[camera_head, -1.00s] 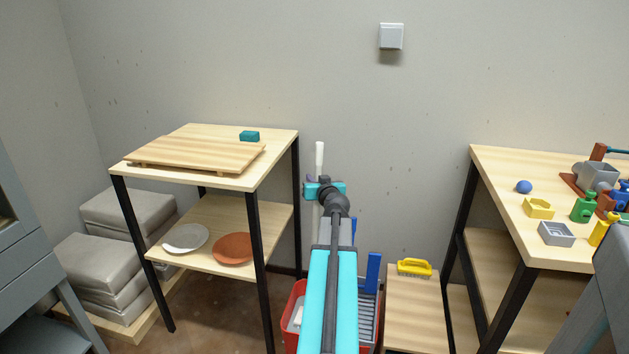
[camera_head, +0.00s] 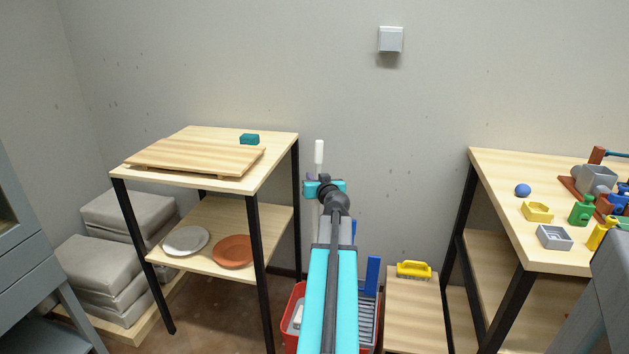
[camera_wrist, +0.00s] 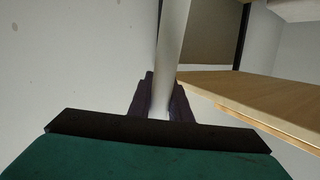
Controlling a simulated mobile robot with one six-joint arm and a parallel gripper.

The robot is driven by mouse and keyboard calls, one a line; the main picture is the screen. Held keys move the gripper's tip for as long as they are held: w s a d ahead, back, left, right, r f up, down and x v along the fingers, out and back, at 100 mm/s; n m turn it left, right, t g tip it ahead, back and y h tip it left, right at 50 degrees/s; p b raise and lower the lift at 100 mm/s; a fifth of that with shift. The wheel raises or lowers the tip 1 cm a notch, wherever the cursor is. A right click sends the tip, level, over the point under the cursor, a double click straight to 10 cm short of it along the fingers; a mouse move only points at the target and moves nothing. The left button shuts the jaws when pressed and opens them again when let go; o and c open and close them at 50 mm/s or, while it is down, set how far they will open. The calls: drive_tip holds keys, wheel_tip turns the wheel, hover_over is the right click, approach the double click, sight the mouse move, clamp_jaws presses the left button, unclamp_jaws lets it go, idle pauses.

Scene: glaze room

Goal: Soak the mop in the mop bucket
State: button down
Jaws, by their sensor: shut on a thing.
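The mop's white handle (camera_head: 319,155) stands about upright, its top showing above my gripper (camera_head: 325,188) in the head view. In the wrist view the pale handle (camera_wrist: 172,45) runs between the dark fingers of my gripper (camera_wrist: 160,95), which is shut on it. My arm hides most of the handle's lower part, and I cannot make out the mop head clearly. The red mop bucket (camera_head: 290,318) is on the floor below, partly hidden behind my arm. Its grey slatted wringer (camera_head: 367,318) and blue lever (camera_head: 373,275) show on the right. Something whitish shows inside its left part.
A shelf table (camera_head: 270,152) with a wooden board and plates stands left of the bucket. A low wooden stand (camera_head: 415,310) with a yellow brush (camera_head: 414,269) is close on the right. A workbench (camera_head: 500,180) with small items stands farther right. The wall is behind.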

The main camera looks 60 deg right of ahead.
wheel_tip(320, 180, up, 16)
drive_tip(key=p, duration=0.8)
idle(1.2)
drive_tip(key=shift+w+a, duration=0.1)
drive_tip(key=shift+a, duration=0.05)
idle(1.0)
